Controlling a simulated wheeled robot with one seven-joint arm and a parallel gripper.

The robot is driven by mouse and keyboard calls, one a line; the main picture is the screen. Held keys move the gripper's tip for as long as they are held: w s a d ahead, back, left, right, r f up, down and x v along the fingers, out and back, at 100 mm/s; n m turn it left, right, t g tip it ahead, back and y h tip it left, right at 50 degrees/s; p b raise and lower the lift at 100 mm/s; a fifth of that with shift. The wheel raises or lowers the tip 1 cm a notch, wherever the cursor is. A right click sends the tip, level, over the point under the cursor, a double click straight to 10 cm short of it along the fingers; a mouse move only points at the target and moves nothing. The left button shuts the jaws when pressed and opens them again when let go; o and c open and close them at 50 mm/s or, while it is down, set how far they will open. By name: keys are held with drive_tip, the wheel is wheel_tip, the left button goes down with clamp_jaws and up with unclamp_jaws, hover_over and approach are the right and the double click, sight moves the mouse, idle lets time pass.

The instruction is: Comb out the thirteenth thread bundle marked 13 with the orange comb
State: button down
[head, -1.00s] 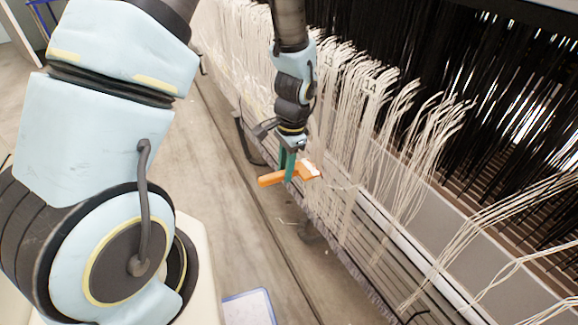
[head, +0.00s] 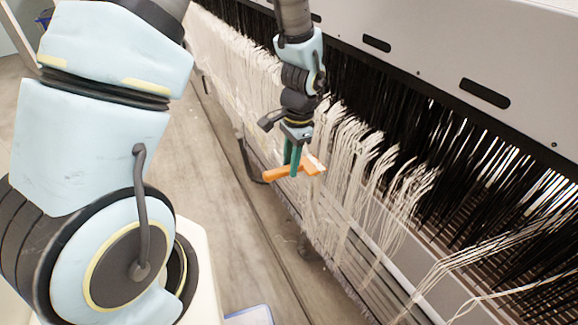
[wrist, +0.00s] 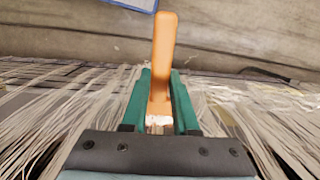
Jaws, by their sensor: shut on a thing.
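My gripper (head: 293,160) has green fingers shut on the orange comb (head: 277,174). The comb lies roughly level, with its handle toward the aisle and its pale toothed end at the hanging white threads. I cannot tell whether the teeth touch the threads. In the wrist view the comb's handle (wrist: 164,45) points away from my gripper (wrist: 160,100), between the green fingers. White thread bundles (head: 345,150) hang just right of the comb. The number marks are too small to read now, so bundle 13 cannot be singled out for certain.
Black warp threads (head: 420,150) stand behind the white bundles, under a grey loom beam (head: 430,50) with dark slots. Loom rails run below the bundles. The wooden floor (head: 215,190) left of the comb is clear. A blue-edged panel (head: 250,316) lies at the bottom.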

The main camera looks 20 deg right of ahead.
wheel_tip(320, 180, up, 9)
drive_tip(key=p, duration=0.6)
drive_tip(key=shift+d+r, duration=0.15)
drive_tip(key=shift+d, duration=0.3)
drive_tip(key=shift+w+d, duration=0.2)
drive_tip(key=shift+d, duration=0.3)
drive_tip(key=shift+f+b, duration=1.3)
drive_tip(key=shift+f, duration=0.9)
drive_tip(key=shift+d+f+b, duration=0.15)
drive_tip(key=shift+f+b, duration=0.9)
drive_tip(key=shift+f, duration=0.55)
drive_tip(key=shift+d+f+b, duration=0.15)
drive_tip(key=shift+f+b, duration=0.9)
drive_tip(key=shift+f, duration=0.55)
wheel_tip(320, 180, down, 14)
drive_tip(key=b, duration=0.9)
drive_tip(key=shift+d, duration=0.2)
